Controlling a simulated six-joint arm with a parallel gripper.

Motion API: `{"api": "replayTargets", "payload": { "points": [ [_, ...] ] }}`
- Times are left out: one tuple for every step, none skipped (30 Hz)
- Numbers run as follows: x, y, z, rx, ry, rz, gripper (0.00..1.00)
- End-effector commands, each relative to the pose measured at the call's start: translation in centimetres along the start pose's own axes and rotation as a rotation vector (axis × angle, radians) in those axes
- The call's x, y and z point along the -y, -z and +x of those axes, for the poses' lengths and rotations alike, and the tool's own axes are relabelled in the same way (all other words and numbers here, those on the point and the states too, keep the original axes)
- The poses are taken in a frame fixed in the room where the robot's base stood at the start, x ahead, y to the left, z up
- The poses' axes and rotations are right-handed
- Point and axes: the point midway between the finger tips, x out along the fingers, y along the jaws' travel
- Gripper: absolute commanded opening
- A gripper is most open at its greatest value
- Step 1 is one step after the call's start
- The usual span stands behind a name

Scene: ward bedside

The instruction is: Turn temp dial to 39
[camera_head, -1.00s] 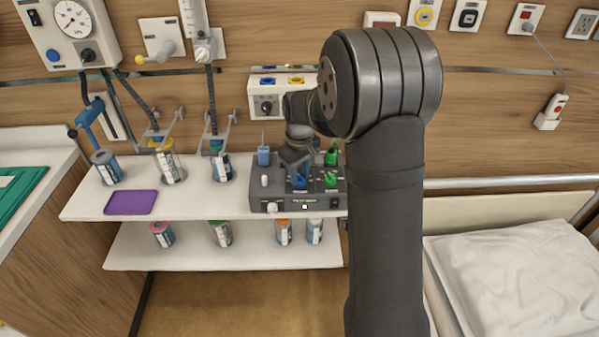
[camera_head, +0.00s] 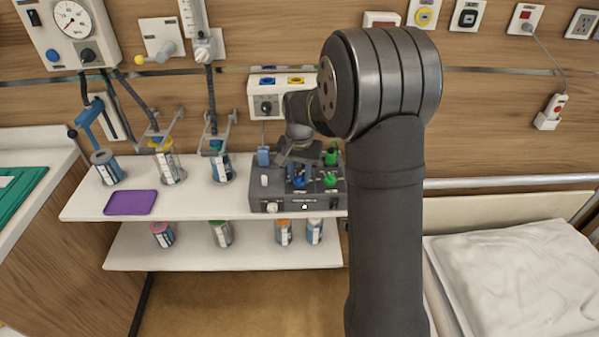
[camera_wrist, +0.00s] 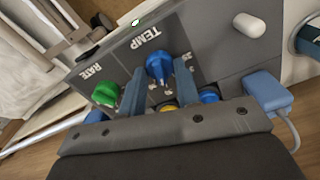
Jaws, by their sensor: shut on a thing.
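The temp dial (camera_wrist: 160,66) is a blue knob beside the white word TEMP on a dark grey control box (camera_wrist: 215,48). In the wrist view my gripper (camera_wrist: 161,72) has its two blue-grey fingers on either side of this dial, shut on it. In the head view the control box (camera_head: 262,203) stands on the white shelf, and the blue dial (camera_head: 299,182) shows just below my gripper (camera_head: 297,170). The scale marks around the dial are too small and partly covered, so I cannot read its setting.
A green RATE knob (camera_wrist: 105,93) sits beside the temp dial. A blue plug-like piece (camera_wrist: 267,92) with a cable and a white knob (camera_wrist: 249,25) are close by. A purple tray (camera_head: 130,202) and several canisters stand left on the shelf. The bed (camera_head: 510,270) is at right.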

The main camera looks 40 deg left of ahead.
Motion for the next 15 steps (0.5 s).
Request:
{"api": "replayTargets", "payload": {
  "points": [
    [-0.05,-0.08,0.05,0.003,-0.001,0.044,0.07],
    [-0.04,-0.08,0.05,0.003,-0.001,0.071,0.07],
    [-0.05,-0.08,0.05,0.003,-0.002,0.108,0.07],
    [-0.04,-0.09,0.05,0.003,-0.002,0.135,0.07],
    [-0.04,-0.09,0.06,0.003,-0.002,0.161,0.07],
    [-0.04,-0.09,0.06,0.003,-0.002,0.196,0.07],
    [-0.04,-0.09,0.06,0.003,-0.002,0.221,0.07],
    [-0.04,-0.09,0.06,0.003,-0.002,0.246,0.07],
    [-0.04,-0.09,0.06,0.003,-0.002,0.277,0.07],
    [-0.04,-0.1,0.06,0.003,-0.002,0.299,0.07],
    [-0.04,-0.1,0.06,0.003,-0.002,0.32,0.07],
    [-0.04,-0.1,0.06,0.003,-0.002,0.347,0.07],
    [-0.03,-0.1,0.06,0.003,-0.002,0.366,0.07],
    [-0.03,-0.1,0.06,0.003,-0.002,0.383,0.07],
    [-0.03,-0.11,0.07,0.003,-0.002,0.405,0.07]
  ]
}}
